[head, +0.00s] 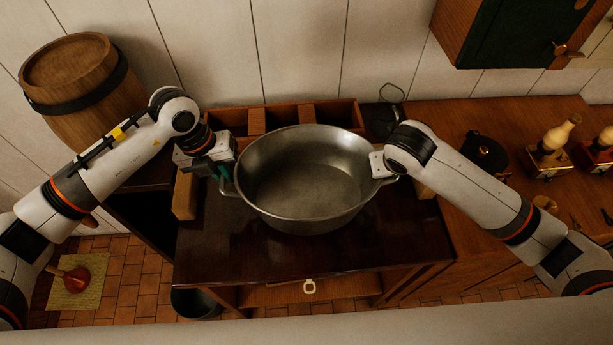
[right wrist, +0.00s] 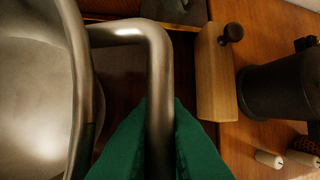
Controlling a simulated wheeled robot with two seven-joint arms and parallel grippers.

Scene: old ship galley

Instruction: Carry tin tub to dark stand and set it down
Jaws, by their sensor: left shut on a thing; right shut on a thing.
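The tin tub (head: 310,180), a wide grey metal basin with a loop handle on each side, is upright and empty over the dark stand (head: 225,245), which has a glossy dark top. I cannot tell whether its base touches the top. My left gripper (head: 224,178) is shut on the tub's left handle. My right gripper (head: 383,168) is at the right handle, its fingertips mostly hidden in the head view. In the right wrist view its green fingers (right wrist: 161,112) are shut around the handle bar (right wrist: 158,65), with the tub's rim to the left.
A wooden box with compartments (head: 255,118) stands behind the tub. Wooden blocks flank it, left (head: 185,196) and right (right wrist: 216,75). A black pot (head: 485,152) and grinders (head: 553,145) stand on the right counter. A barrel (head: 75,85) is at left. The stand's front is clear.

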